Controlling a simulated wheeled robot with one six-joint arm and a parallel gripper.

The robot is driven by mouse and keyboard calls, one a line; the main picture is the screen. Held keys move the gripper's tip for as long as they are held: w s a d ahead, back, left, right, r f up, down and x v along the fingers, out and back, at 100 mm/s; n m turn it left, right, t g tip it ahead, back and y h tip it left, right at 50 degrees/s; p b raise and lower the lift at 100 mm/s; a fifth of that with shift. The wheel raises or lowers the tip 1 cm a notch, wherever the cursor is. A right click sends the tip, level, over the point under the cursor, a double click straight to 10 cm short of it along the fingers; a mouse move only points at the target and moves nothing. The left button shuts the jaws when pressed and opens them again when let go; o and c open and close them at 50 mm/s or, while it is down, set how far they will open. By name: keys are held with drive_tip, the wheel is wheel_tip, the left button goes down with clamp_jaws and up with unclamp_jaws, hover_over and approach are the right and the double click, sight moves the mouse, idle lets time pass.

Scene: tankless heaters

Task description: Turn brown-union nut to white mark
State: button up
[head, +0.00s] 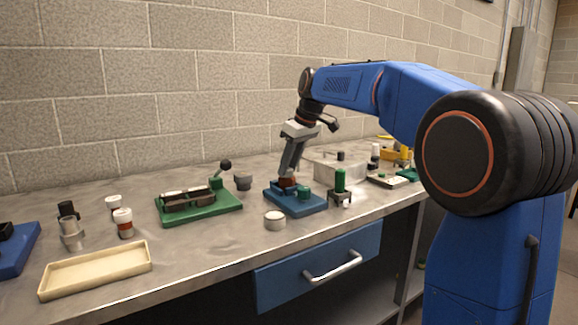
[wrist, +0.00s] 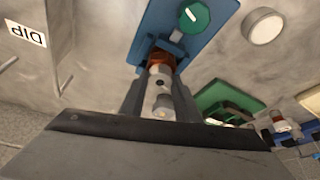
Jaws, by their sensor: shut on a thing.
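The brown union nut (wrist: 160,61) sits on a fitting on the blue base plate (wrist: 150,22), with a pale metal body and a rounded end nearer the wrist camera. In the head view the brown nut (head: 287,182) shows just below my fingers. My gripper (head: 288,176) points down from above and is shut on the fitting at the brown nut; in the wrist view its two fingers (wrist: 160,82) flank it. A green round knob (wrist: 194,17) with a short white line stands on the same plate. Another white mark near the nut is not discernible.
A green-capped post (head: 340,181) stands right of the blue plate. A white round cap (head: 275,220) lies in front of it. A green base with a clamp (head: 198,207) and a cream tray (head: 95,270) are to the left. A grey box marked DIP (wrist: 27,35) shows in the wrist view.

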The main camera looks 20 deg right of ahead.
drive_tip(key=m+h, duration=0.1)
drive_tip(key=m, duration=0.1)
drive_tip(key=m+h, duration=0.1)
drive_tip(key=m, duration=0.1)
drive_tip(key=m+t, duration=0.1)
drive_tip(key=m, duration=0.2)
drive_tip(key=shift+a+h, duration=0.25)
drive_tip(key=shift+h, duration=0.15)
drive_tip(key=m+h, duration=0.1)
drive_tip(key=m, duration=0.2)
drive_tip(key=m+h, duration=0.1)
drive_tip(key=m, duration=0.2)
drive_tip(key=shift+a+m+g, duration=0.2)
drive_tip(key=shift+m+g, duration=0.1)
drive_tip(key=shift+m, duration=0.1)
drive_tip(key=o, duration=1)
drive_tip(key=shift+o, duration=0.2)
drive_tip(key=shift+r, duration=0.1)
drive_tip(key=v, duration=1.7)
drive_tip(key=shift+a, duration=0.3)
